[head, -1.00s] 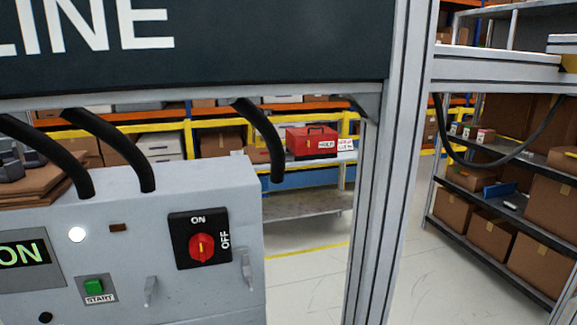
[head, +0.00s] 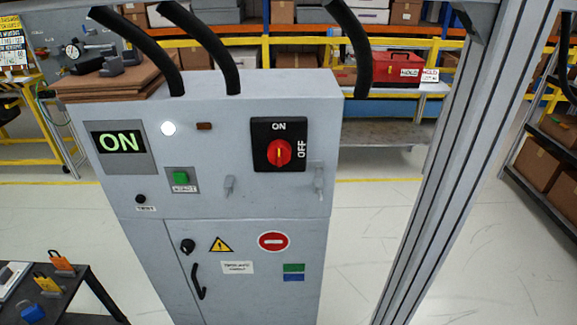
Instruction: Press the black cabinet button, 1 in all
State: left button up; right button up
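The grey cabinet (head: 240,120) stands in the middle of the head view, its front facing me. A small round black button (head: 140,199) sits at the lower left of its upper panel, above a small white label. A green button (head: 180,178) is up and to its right. The "ON" display (head: 121,143) is lit, and a white lamp (head: 168,128) glows beside it. The red rotary switch (head: 279,152) has its mark toward ON. Neither of my grippers is in view, and nothing covers the black button.
The cabinet door (head: 250,295) has a black handle (head: 197,281) and a round black knob (head: 187,246). A dark table (head: 85,290) with padlocks stands at the lower left. A metal post (head: 450,170) rises at the right. Floor shows clear between post and cabinet.

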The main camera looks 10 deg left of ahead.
aim_at(139, 198)
jog(key=k+j+u, duration=0.5)
jog(key=k+j, duration=0.2)
